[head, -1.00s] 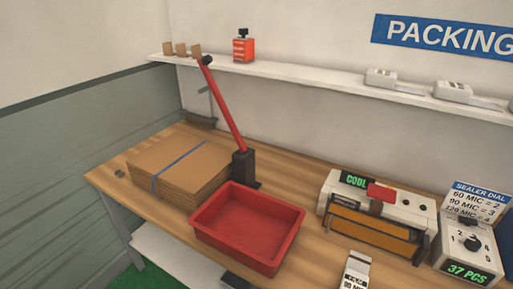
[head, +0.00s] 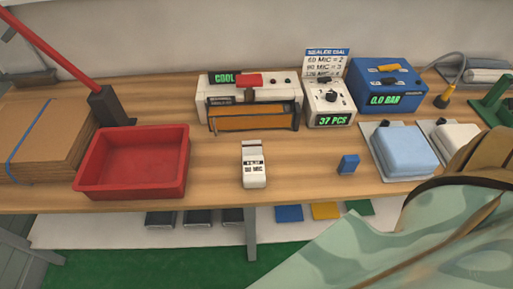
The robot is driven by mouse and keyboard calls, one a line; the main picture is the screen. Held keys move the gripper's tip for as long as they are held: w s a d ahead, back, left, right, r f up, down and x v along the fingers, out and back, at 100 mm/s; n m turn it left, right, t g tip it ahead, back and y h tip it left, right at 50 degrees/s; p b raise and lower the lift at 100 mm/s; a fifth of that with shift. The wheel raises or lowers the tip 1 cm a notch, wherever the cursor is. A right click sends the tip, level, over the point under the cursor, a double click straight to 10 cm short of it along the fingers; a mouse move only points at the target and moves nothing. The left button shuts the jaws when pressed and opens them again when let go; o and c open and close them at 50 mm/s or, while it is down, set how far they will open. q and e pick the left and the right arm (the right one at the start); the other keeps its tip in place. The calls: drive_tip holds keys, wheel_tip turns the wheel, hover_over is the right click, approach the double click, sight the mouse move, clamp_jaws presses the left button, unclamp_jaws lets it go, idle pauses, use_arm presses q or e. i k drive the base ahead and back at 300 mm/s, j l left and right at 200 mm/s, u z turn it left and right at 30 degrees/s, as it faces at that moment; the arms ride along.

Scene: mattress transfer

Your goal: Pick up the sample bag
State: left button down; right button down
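I cannot tell for certain which thing is the sample bag. A pale blue, pillow-like packet (head: 404,147) lies on a grey plate on the right of the table. A white packet (head: 455,138) lies on a similar plate to its right, partly hidden by a brown piece in front. A small white labelled item (head: 254,166) reading "MIC" stands near the middle front of the table; its number is too small to read surely. Neither of my grippers shows in the head view.
A red tray (head: 133,196) and a cardboard stack (head: 40,140) are at the left. Behind stand a sealer (head: 270,92), a dial box (head: 328,105) and a blue pressure box (head: 388,88). A small blue block (head: 348,164) lies at the front. Pale green patterned fabric (head: 400,245) fills the lower right.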

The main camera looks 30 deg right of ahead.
sight(254, 171)
drive_tip(key=z, duration=0.35)
drive_tip(key=k+z, duration=0.15)
drive_tip(key=z, duration=0.25)
drive_tip(key=k+z, duration=0.1)
drive_tip(key=z, duration=0.25)
